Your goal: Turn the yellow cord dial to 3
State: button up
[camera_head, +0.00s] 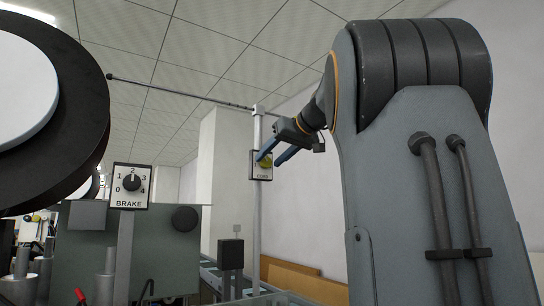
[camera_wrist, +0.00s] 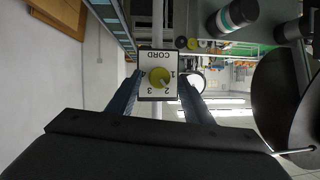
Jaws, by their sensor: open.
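The yellow cord dial (camera_wrist: 159,77) sits on a white plate marked CORD, which appears upside down in the wrist view. Its pointer mark seems to face the lower right, toward the 2, but it is small and hard to read. In the head view the yellow dial (camera_head: 265,160) is on a small panel on a pale post, partly hidden by my fingers. My gripper (camera_head: 271,159) is open in front of the panel. In the wrist view the two blue fingers of my gripper (camera_wrist: 160,82) stand on either side of the plate, with no visible grip on the dial.
A BRAKE panel with a black dial (camera_head: 131,182) stands at the left. A large black-and-white roll (camera_head: 85,85) fills the upper left. A thin dark rod (camera_head: 180,92) runs across toward the post. A white wall (camera_head: 310,215) lies behind the post.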

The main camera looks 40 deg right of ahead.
jog(key=shift+w+f, duration=0.2)
jog(key=shift+w, duration=0.2)
jog(key=c, duration=1.1)
jog(key=shift+o, duration=0.2)
jog(key=shift+d, duration=0.1)
